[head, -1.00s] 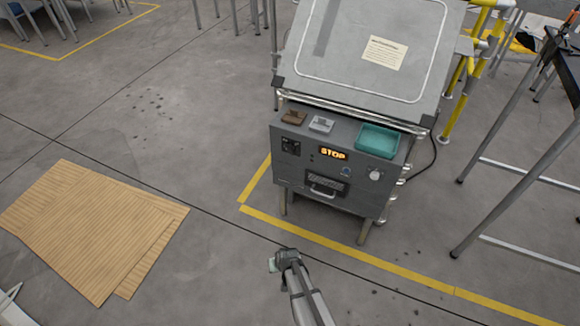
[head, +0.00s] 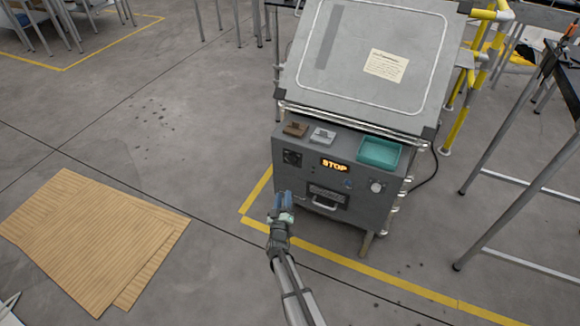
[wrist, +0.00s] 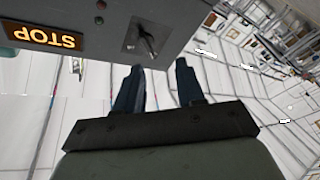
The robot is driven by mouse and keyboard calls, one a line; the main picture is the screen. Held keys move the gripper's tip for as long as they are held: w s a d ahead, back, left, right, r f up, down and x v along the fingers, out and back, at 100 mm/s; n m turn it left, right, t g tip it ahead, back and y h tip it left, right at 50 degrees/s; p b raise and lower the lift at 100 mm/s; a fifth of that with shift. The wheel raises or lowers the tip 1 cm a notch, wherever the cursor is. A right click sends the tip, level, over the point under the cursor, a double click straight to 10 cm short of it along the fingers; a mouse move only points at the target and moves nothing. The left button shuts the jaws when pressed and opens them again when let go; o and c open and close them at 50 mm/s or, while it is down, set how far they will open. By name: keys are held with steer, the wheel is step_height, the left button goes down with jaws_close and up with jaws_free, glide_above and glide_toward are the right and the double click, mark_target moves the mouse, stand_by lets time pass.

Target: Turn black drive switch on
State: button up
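The black drive switch (head: 292,157) sits on a dark square plate at the upper left of the grey cabinet's front. In the wrist view, which is upside down, the switch (wrist: 146,42) shows as a dark lever on a grey plate, just beyond the fingertips. A lit orange STOP display (head: 335,165) is beside it. My gripper (head: 284,196) is in front of the cabinet's left side, below the switch. In the wrist view my gripper (wrist: 158,68) has its two blue-black fingers spread with nothing between them. They look apart from the switch.
The cabinet top holds a brown block (head: 295,129), a grey block (head: 322,136) and a teal tray (head: 380,153). A pale knob (head: 377,187) and a handle (head: 325,203) are on its front. Wooden boards (head: 95,235) lie on the floor at left. Metal table legs stand at right.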

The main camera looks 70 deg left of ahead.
mark_target(291, 161)
steer(key=shift+n+t, duration=0.7)
steer(key=shift+n, duration=0.1)
steer(key=x, duration=0.4)
steer(key=r+x, duration=0.1)
steer(key=x, duration=0.4)
steer(key=r+x, duration=0.1)
steer(key=x, duration=0.3)
steer(key=shift+w+r, duration=0.15)
steer(key=shift+w, duration=0.2)
steer(key=shift+c, duration=0.3)
steer(key=c, duration=0.6)
